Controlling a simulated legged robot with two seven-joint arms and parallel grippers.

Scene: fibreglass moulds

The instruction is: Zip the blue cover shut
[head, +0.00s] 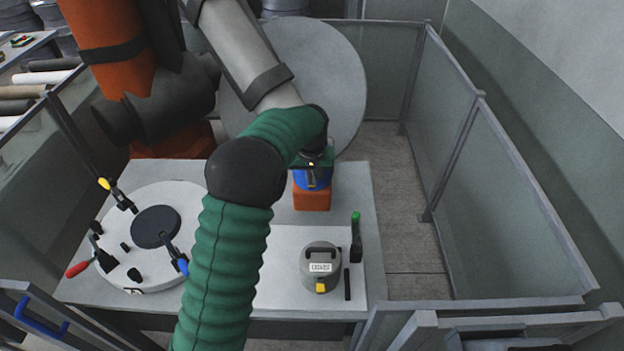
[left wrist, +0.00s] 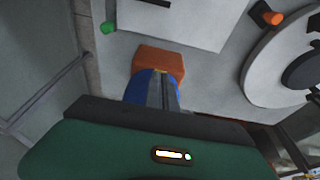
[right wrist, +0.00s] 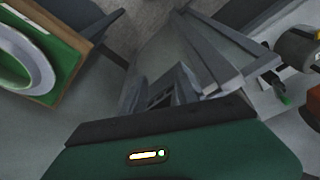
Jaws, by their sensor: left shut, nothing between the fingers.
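The blue cover (head: 320,181) is around the lower part of a thing on the orange block (head: 312,200) at the table's back. A small yellow piece (head: 311,186) shows on its front. My left gripper (head: 312,172) is right at the cover and hides much of it. In the left wrist view, its grey fingers (left wrist: 163,98) are shut, with the blue cover (left wrist: 145,88) behind them and the orange block (left wrist: 160,62) beyond. Whether they touch the cover is unclear. My right gripper (right wrist: 160,92) shows only in its wrist view, fingers apart and empty.
A grey lidded pot (head: 320,268) and a green-ended black tool (head: 356,235) stand at the front right of the table. A round white mould (head: 165,200) with several clamps is at left. Glass-panelled barriers (head: 510,200) enclose the right side.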

